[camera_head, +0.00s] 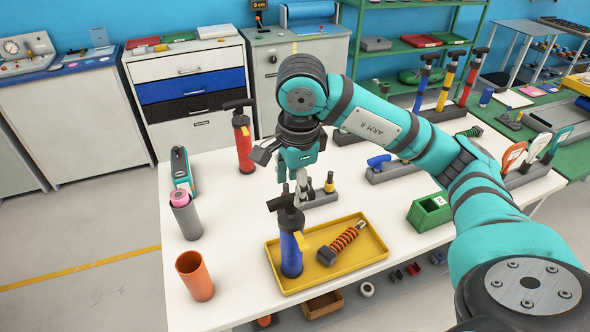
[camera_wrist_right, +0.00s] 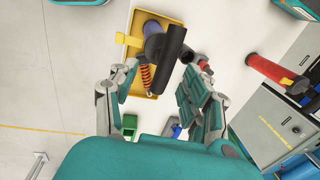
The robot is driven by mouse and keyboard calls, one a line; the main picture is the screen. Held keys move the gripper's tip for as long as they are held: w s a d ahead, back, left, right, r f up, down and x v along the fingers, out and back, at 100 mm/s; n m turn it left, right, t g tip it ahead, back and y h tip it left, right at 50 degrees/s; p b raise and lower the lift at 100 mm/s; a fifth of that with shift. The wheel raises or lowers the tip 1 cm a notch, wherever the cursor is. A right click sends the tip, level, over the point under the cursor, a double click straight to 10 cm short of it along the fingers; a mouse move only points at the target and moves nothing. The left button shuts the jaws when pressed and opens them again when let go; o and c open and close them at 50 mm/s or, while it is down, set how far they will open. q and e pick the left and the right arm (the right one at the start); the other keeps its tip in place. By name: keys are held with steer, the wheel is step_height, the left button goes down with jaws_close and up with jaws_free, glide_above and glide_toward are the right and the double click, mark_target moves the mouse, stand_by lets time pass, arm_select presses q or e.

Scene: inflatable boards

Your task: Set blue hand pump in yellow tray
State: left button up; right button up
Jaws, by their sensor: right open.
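The blue hand pump (camera_head: 291,252) stands upright in the left part of the yellow tray (camera_head: 355,267). Its black T-handle (camera_head: 285,201) points up. An orange-and-black coil-spring part lies beside it in the tray. My right gripper (camera_head: 301,190) is open just above and behind the pump handle, pointing down. In the right wrist view the open fingers of the right gripper (camera_wrist_right: 160,82) stand on either side of the black handle (camera_wrist_right: 168,62), with the yellow tray (camera_wrist_right: 119,52) below. Whether a finger touches the handle I cannot tell. My left gripper is not in view.
A red pump (camera_head: 244,144) stands at the back left of the white table. An orange cup (camera_head: 195,276) and a grey cup (camera_head: 186,216) stand left of the tray. A green bin (camera_head: 429,213) is to its right. Several holders with tools stand behind.

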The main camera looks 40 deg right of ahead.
steer(key=r, duration=0.5)
steer(key=shift+s+r+p, duration=0.3)
steer(key=shift+s+r, duration=0.05)
steer(key=shift+s, duration=0.05)
